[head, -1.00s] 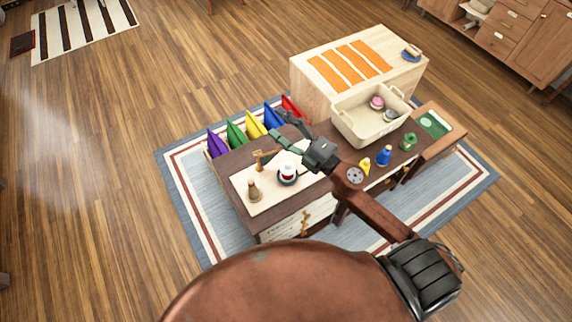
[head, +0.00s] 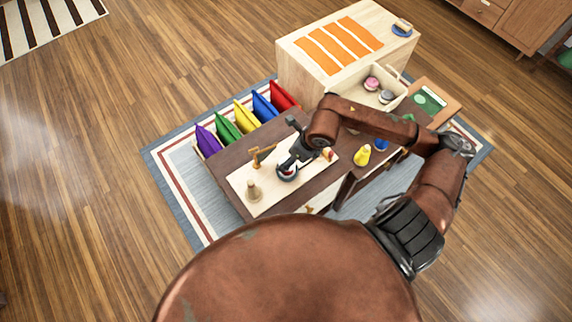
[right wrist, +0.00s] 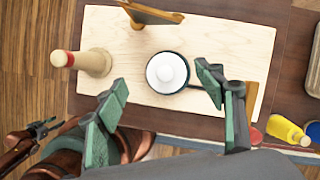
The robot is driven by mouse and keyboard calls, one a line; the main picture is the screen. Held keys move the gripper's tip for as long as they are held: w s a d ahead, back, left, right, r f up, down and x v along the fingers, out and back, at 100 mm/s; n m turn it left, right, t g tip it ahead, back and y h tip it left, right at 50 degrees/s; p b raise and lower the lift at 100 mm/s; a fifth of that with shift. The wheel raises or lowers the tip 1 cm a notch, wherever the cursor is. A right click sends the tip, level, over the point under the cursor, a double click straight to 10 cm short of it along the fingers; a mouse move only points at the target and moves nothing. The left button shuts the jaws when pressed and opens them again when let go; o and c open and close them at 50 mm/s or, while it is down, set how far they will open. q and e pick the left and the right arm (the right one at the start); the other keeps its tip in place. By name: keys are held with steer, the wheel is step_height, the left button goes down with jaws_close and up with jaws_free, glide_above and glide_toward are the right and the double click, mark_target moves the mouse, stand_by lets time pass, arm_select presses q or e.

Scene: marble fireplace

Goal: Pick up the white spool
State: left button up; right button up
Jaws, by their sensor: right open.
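The fingers hold nothing.
The pale board (head: 245,180) also bears a wooden peg (head: 253,190) and a wooden stand (head: 262,153). A yellow bottle (head: 363,155) stands to the right.

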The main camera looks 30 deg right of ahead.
steer(key=x, duration=0.3)
steer(key=d+x, duration=0.1)
steer(key=x, duration=0.1)
steer(key=shift+s+f, duration=0.15)
steer(key=shift+f, duration=0.15)
steer(key=c, duration=1.3)
